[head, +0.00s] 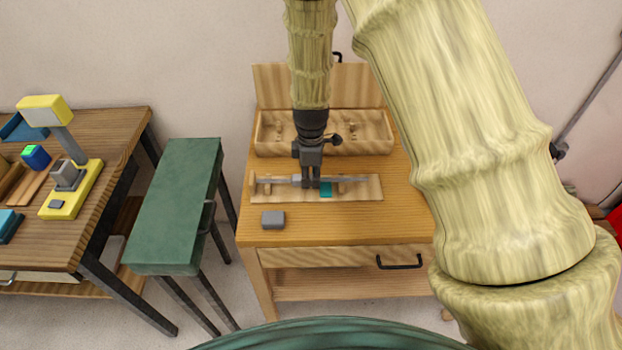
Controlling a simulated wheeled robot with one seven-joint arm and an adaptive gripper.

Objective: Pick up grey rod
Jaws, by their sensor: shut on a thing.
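The grey rod (352,180) lies level, left to right, at a light wooden holder board (360,191) on the wooden table. My gripper (311,184) points straight down over the board and is shut on the rod near its middle. The fingers hide that part of the rod. A small teal patch (326,190) shows on the board just right of the fingers. I cannot tell whether the rod rests on its supports or is slightly above them.
An open wooden box (375,133) with pegs stands behind the board. A grey block (273,220) lies at the table's front left. A green stool (178,200) stands left of the table. Further left, a wooden bench (110,150) carries a yellow device (75,190). The table's front right is clear.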

